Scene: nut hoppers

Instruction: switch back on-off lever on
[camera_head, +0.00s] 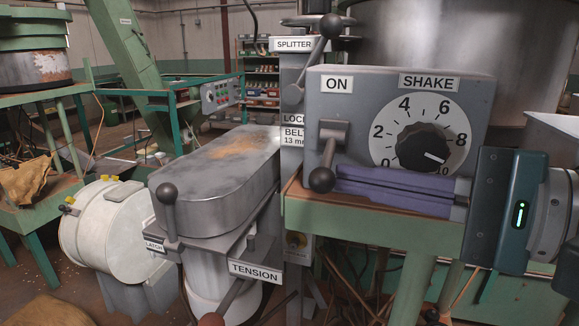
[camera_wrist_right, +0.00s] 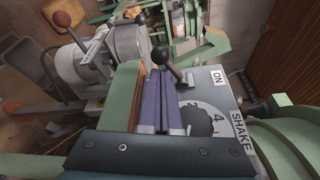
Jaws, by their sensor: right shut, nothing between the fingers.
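The on-off lever (camera_head: 333,139) is a dark grey lever under the ON label (camera_head: 337,85) on the grey control box (camera_head: 340,105). It hangs down from its pivot, its round black knob (camera_head: 322,180) lowest. The lever also shows in the right wrist view (camera_wrist_right: 175,70). My right gripper (camera_head: 338,180) has long purple fingers, shut and empty. They lie level in front of the box, tips just right of the knob; I cannot tell whether they touch it. The tips (camera_wrist_right: 157,72) also appear close to the lever in the wrist view. My left gripper is not in view.
A SHAKE dial (camera_head: 424,142) sits right of the lever, above my fingers. A green shelf (camera_head: 370,228) runs below them. The splitter lever (camera_head: 318,50), latch lever (camera_head: 169,205) and TENSION arm (camera_head: 240,280) stand to the left, around a grey belt cover (camera_head: 215,180).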

